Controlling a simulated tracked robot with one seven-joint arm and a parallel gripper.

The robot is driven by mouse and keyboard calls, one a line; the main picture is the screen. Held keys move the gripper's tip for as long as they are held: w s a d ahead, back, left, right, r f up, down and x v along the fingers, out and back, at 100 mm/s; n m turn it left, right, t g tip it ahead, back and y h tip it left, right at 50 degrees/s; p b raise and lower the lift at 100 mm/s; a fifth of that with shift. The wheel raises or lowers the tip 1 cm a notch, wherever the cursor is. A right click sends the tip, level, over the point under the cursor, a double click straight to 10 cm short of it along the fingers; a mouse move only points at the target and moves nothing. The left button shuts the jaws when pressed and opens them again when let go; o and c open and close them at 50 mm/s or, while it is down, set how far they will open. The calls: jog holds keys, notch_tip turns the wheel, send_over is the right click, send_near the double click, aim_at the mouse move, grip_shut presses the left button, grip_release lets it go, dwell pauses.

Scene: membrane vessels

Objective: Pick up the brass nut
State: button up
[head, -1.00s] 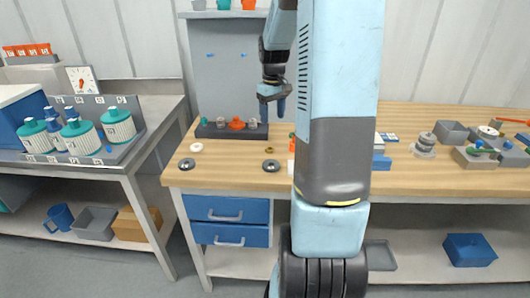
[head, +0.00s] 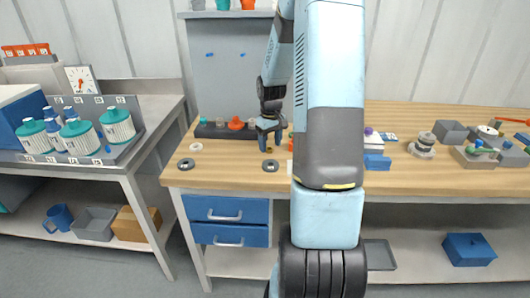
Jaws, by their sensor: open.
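A small brownish piece, which looks like the brass nut (head: 268,149), lies on the wooden bench top just behind a dark disc. My gripper (head: 270,145) points down at this spot with its blue fingers apart, one on either side. The nut shows small between the fingertips. I cannot tell whether the fingers touch it or how far above the bench they are.
A dark disc (head: 271,165) lies just in front of the gripper, another (head: 186,164) and a white ring (head: 196,147) to the left. A dark rack (head: 208,132) with several knobs stands behind. A blue block (head: 376,162) is right of my arm.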

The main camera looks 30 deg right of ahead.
jog(key=shift+f, duration=0.7)
jog(key=c, duration=1.1)
